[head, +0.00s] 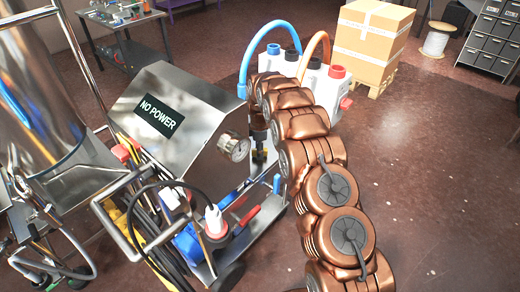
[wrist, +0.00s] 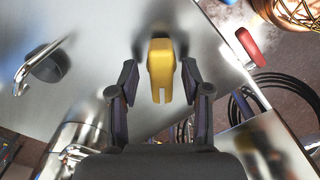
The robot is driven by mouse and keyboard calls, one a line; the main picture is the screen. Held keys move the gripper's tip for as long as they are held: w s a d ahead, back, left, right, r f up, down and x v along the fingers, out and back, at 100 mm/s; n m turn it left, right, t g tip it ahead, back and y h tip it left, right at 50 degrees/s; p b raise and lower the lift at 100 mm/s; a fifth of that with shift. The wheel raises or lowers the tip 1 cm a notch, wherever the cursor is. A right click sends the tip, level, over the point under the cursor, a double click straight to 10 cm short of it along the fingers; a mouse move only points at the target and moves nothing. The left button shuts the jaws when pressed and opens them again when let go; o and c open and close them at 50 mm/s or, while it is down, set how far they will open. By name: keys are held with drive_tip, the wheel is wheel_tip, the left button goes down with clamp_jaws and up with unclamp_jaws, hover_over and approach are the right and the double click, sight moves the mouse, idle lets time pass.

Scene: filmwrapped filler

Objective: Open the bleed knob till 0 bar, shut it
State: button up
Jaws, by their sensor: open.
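In the wrist view, a yellow knob (wrist: 160,70) with a slot at its near end stands out from a bright metal surface. I take it for the bleed knob. My gripper (wrist: 159,84) is open, with one dark finger on each side of the knob and a visible gap to both. In the head view, a round pressure gauge (head: 235,148) sits on the steel machine (head: 185,105), whose dark display (head: 160,116) reads "NO POWER". The gauge's needle is too small to read. My copper-coloured arm hides most of the knob area there.
A red handle (wrist: 250,46) and a black round fitting (wrist: 48,64) with a metal lever flank the knob. Black hoses (wrist: 258,105) lie at the right. White canisters (head: 320,82) with blue and orange hoses stand behind my arm. The floor (head: 430,160) at right is clear.

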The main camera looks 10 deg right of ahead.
drive_tip(key=shift+c, duration=0.4)
clamp_jaws()
drive_tip(key=m+b, duration=0.3)
drive_tip(key=shift+f+m, duration=0.15)
drive_tip(key=shift+m, duration=0.25)
drive_tip(key=m+b, duration=0.2)
drive_tip(key=m, duration=0.2)
drive_tip(key=shift+b, duration=0.35)
drive_tip(key=m, duration=0.2)
drive_tip(key=m+b, duration=0.1)
drive_tip(key=m, duration=0.2)
drive_tip(key=shift+w+r, duration=0.1)
drive_tip(key=shift+r, duration=0.1)
drive_tip(key=shift+r+m+b, duration=0.1)
drive_tip(key=shift+m+b, duration=0.6)
drive_tip(key=shift+m, duration=1.2)
